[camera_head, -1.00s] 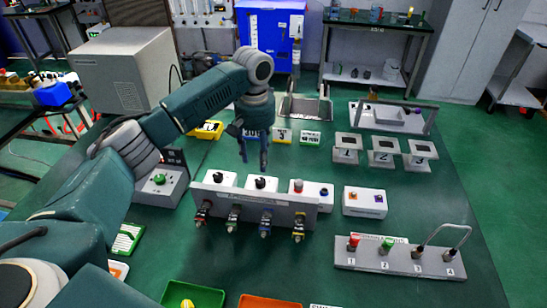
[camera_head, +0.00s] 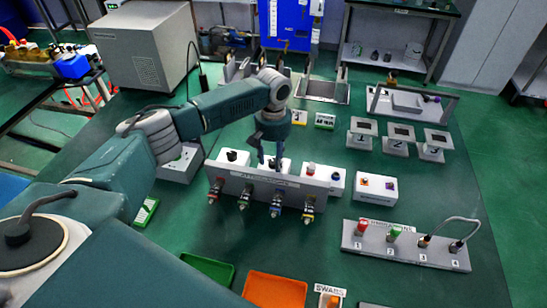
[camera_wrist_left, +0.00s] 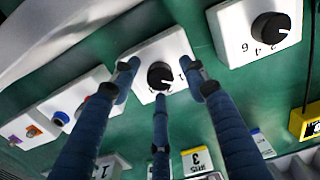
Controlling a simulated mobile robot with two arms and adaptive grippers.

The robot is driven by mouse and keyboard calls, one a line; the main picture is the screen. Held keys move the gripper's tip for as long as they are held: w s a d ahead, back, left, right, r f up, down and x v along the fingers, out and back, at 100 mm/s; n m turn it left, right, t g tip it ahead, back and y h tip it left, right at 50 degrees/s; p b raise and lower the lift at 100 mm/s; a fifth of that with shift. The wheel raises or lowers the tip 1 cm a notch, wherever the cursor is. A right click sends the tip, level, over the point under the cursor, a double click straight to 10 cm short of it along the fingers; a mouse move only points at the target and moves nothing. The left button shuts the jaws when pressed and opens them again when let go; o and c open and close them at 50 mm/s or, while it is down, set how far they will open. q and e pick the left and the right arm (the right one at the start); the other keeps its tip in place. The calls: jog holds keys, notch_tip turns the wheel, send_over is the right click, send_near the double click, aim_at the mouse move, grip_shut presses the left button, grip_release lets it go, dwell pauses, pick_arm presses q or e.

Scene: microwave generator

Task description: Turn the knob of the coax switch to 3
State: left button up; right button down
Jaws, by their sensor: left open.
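A small white box (camera_head: 287,164) stands second from left in a row behind a grey bracket panel. It carries a black knob (camera_wrist_left: 160,76) with a white pointer line; it seems to be the coax switch, but its label is not readable. My left gripper (camera_head: 268,160) points down over this box and partly hides it in the head view. In the left wrist view its three dark blue fingers are open and spread around the knob, with no clear contact. The pointer's exact number is unclear. My right gripper is not in view.
Another white box (camera_wrist_left: 258,30) with a numbered black knob stands close beside. The bracket panel (camera_head: 265,186) with several connectors is directly in front. More boxes with coloured buttons stand on the other side. A grey four-port strip (camera_head: 405,245) lies front right.

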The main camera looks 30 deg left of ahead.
pick_arm(q)
grip_shut()
